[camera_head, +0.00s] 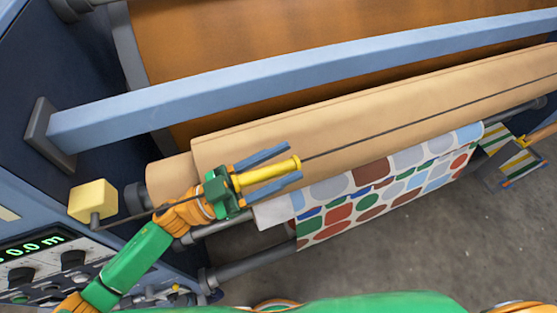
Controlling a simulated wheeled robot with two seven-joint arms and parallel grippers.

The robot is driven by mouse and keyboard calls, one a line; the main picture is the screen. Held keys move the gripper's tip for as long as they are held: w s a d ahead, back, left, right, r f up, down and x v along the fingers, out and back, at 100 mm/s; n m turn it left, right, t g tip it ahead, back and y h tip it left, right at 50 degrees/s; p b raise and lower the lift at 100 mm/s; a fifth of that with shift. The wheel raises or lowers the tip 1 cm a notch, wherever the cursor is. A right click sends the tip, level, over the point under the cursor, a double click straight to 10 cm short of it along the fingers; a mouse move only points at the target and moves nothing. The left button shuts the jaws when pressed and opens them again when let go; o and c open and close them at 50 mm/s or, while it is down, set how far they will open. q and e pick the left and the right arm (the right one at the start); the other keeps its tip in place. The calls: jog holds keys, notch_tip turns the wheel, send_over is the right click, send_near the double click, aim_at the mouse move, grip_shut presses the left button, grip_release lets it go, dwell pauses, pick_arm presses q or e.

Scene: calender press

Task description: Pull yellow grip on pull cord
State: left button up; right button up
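The yellow grip (268,174) is a slim cylinder on the dark pull cord (400,127), which runs across the front of the tan roll. My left gripper (293,161) reaches in from the lower left. Its two blue-grey fingers lie on either side of the yellow grip, with visible gaps between fingers and grip, so it looks open around it. The cord also shows left of the gripper, towards a yellow box (93,200).
The tan roll (340,118) lies behind the grip, with a blue crossbar (280,75) above. Dotted fabric (380,195) hangs below. A control panel (45,265) is at lower left. A striped piece (510,150) is at far right. The grey floor (430,240) is open at lower right.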

pick_arm(q)
grip_shut()
dwell(1.2)
